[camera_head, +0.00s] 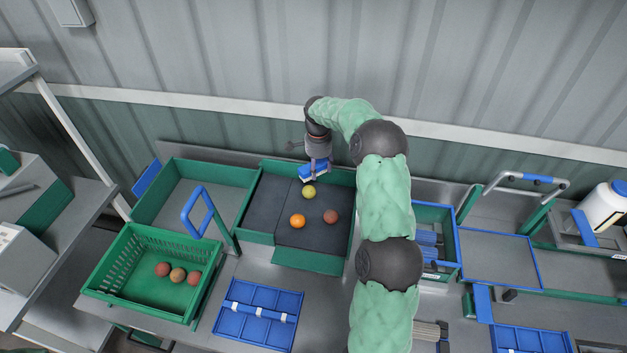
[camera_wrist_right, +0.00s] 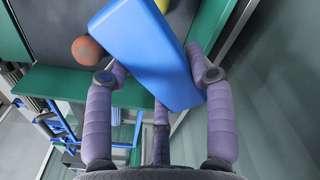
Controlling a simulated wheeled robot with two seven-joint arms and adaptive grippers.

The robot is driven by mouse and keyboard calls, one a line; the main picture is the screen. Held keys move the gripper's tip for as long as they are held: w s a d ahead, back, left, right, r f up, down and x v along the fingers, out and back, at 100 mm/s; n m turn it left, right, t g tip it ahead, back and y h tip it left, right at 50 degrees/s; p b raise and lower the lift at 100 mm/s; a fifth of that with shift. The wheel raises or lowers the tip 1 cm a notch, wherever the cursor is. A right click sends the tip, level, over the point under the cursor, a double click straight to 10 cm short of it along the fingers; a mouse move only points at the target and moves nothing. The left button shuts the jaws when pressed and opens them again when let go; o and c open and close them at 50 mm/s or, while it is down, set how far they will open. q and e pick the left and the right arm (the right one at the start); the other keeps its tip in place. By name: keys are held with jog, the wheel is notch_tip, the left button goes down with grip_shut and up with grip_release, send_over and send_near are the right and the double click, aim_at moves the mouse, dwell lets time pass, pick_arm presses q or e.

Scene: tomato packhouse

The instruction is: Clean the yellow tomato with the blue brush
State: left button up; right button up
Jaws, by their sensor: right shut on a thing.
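The yellow tomato (camera_head: 309,192) lies on the dark mat of the green-walled tray (camera_head: 258,220), near its back. My right gripper (camera_head: 317,170) is above and just behind it, shut on the blue brush (camera_head: 314,168). In the right wrist view the brush (camera_wrist_right: 145,50) is a blue block between the purple fingers, and a sliver of the yellow tomato (camera_wrist_right: 163,5) shows past its far end. I cannot tell whether brush and tomato touch. The bristles are hidden. My left gripper is not in view.
An orange tomato (camera_head: 297,221) and a red tomato (camera_head: 331,216) lie on the same mat. A green crate (camera_head: 110,255) with several tomatoes stands at the left. A blue divided tray (camera_head: 256,315) lies in front. A blue-rimmed bin (camera_head: 458,240) is at the right.

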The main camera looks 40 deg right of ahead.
aim_at(308, 179)
jog(key=shift+f, duration=0.15)
jog(key=shift+w+a+f+b, duration=0.1)
jog(key=shift+a+f+b, duration=0.25)
jog(key=shift+f+b, duration=0.35)
jog(key=shift+a+f+b, duration=0.4)
jog(key=shift+f+b, duration=0.05)
jog(key=shift+f, duration=0.5)
jog(key=shift+w+a+f+b, duration=0.1)
jog(key=shift+a+f+b, duration=0.25)
jog(key=shift+f+b, duration=0.35)
jog(key=shift+f, duration=0.5)
jog(key=shift+d, duration=0.1)
jog(key=shift+s+d, duration=0.15)
jog(key=shift+d, duration=0.85)
jog(key=shift+a, duration=0.1)
jog(key=shift+w+a+b, duration=0.2)
jog(key=shift+a+b, duration=0.1)
jog(key=shift+a, duration=1.8)
